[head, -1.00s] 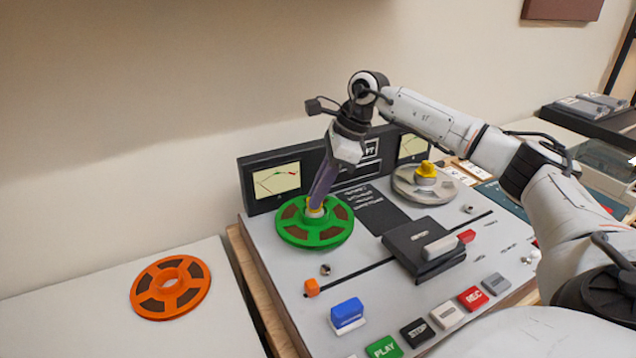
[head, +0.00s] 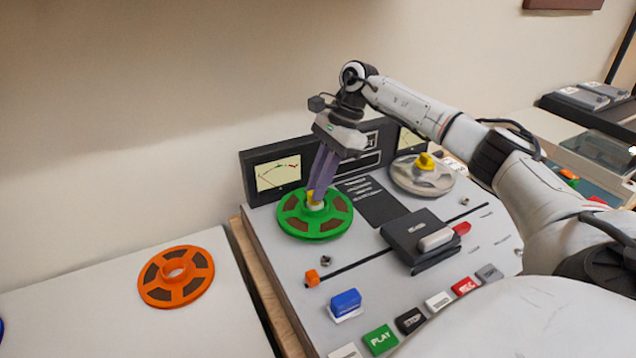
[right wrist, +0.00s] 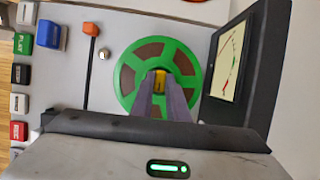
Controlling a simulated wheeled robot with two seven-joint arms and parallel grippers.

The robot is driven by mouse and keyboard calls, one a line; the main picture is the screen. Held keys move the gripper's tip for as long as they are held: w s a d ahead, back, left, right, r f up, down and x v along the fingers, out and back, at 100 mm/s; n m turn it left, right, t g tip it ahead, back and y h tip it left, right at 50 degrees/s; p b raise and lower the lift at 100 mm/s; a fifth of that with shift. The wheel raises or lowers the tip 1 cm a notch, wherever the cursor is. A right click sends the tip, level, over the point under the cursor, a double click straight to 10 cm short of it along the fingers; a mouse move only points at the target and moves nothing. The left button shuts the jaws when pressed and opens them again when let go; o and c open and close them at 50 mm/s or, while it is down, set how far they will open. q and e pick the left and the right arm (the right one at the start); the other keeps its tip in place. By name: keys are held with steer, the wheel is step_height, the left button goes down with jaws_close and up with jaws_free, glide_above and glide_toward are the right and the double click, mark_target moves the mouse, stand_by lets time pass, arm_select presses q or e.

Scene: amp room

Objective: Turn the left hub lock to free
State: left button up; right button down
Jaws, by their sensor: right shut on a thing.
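The left hub lock (right wrist: 160,80) is a yellow knob at the centre of the green reel (head: 339,228) on the left spindle of the tape machine. My right gripper (head: 315,192) reaches down to it from above, its two purple fingers shut on the yellow knob. The right wrist view shows the fingertips on either side of the knob, over the green reel. Most of the knob is hidden by the fingers in the head view. The right hub lock (head: 424,162) is yellow too and sits on the grey reel (head: 440,183). My left gripper is not in view.
An orange reel (head: 204,272) lies on the white table at left. The black head cover (head: 405,232) stands mid-deck. Along the front are a blue block (head: 346,302) and several keys, including the green PLAY key (head: 381,339). A VU meter (head: 278,176) stands behind the green reel.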

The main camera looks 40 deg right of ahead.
steer(key=c, duration=1.7)
jaws_free()
steer(key=v, duration=1)
steer(key=shift+r, duration=0.2)
steer(key=shift+s, duration=0.15)
